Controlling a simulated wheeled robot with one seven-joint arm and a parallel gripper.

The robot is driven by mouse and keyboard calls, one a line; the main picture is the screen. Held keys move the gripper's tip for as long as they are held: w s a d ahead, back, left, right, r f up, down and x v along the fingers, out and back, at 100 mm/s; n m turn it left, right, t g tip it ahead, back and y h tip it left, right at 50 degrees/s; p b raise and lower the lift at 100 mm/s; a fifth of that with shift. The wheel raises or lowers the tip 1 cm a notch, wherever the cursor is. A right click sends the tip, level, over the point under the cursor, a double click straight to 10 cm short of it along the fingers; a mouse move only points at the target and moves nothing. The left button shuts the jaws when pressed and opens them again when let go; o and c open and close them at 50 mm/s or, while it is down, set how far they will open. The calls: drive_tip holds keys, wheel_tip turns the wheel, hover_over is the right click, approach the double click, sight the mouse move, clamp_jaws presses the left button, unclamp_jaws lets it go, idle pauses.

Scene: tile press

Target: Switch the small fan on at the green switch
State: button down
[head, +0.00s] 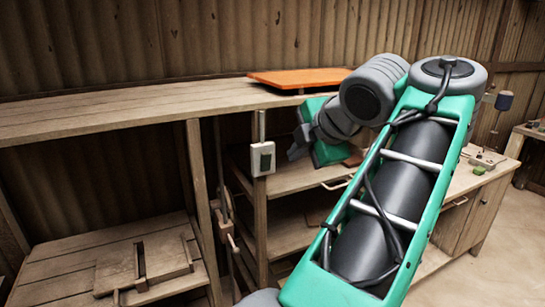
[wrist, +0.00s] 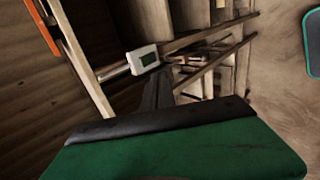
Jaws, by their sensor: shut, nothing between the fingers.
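I cannot clearly make out the small fan.
The long wooden shelf (head: 110,110) runs above the box, with an orange board (head: 300,77) on it. Lower shelves (head: 305,176) are behind my arm. A wooden bench (head: 80,260) stands at lower left. A cabinet (head: 467,215) stands at right, with open floor beside it.

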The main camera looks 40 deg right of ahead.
drive_tip(key=f+b, duration=0.1)
drive_tip(key=b, duration=0.3)
approach(267, 162)
drive_tip(key=x, duration=0.4)
drive_tip(key=shift+w+f, duration=0.1)
drive_tip(key=shift+f, duration=0.35)
drive_tip(key=shift+w+d, duration=0.1)
drive_tip(key=shift+w, duration=0.35)
